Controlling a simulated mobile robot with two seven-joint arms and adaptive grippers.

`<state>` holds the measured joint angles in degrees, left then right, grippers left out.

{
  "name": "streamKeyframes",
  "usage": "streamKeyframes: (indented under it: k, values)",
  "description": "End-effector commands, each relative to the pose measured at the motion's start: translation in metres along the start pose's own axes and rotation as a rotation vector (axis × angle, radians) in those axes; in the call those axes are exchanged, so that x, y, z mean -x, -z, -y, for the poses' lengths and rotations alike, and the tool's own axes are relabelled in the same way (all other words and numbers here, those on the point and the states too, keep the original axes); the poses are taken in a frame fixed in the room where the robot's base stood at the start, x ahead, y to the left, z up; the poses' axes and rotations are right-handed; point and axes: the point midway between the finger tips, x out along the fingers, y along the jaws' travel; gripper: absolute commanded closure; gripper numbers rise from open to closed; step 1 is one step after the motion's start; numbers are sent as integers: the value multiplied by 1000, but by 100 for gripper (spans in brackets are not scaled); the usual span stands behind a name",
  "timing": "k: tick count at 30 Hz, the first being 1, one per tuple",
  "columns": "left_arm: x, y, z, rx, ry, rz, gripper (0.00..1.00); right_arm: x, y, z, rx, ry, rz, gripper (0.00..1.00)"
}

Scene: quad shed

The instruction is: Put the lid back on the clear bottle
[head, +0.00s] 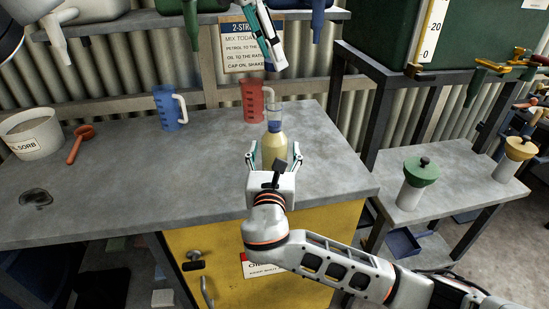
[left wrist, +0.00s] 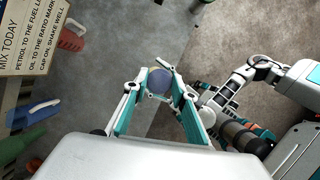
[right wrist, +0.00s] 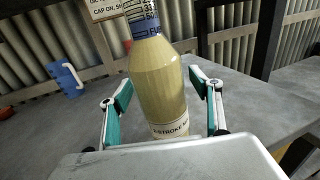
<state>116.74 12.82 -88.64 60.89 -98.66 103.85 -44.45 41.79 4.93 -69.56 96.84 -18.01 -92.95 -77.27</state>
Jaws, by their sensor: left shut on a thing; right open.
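The clear bottle (head: 274,146), filled with yellowish liquid, stands upright on the bench. Its neck has a blue band. In the right wrist view the bottle (right wrist: 160,85) stands between the fingers of my right gripper (right wrist: 165,105), which is open around it with gaps at both sides. My right gripper (head: 267,158) also shows in the head view. My left gripper (head: 268,62) is above the bottle, pointing down. In the left wrist view my left gripper (left wrist: 160,86) is shut on the round blue-grey lid (left wrist: 159,80). I cannot make out the lid clearly in the head view.
On the grey bench (head: 110,190) a red jug (head: 253,102) stands just behind the bottle, a blue jug (head: 170,108) further left. A shelf with hanging spouts is above. The bench's left middle is clear.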

Motion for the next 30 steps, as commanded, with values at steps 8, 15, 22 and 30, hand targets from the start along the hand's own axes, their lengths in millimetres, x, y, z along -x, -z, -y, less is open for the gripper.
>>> streamKeyframes:
  k: [8, 15, 22, 30]
  values:
    - [0, 0, 0, 0, 0, 0, 80, -1, 0, 0, 0, 0, -1, 36]
    - [0, 0, 0, 0, 0, 0, 80, 0, 0, 0, 0, 0, -1, 96]
    - [-18, 8, 0, -1, 2, 0, 80, 0, 0, 0, 1, 0, -1, 96]
    - [-45, 18, 0, 0, 1, 6, 80, 0, 0, 0, 0, 0, -1, 96]
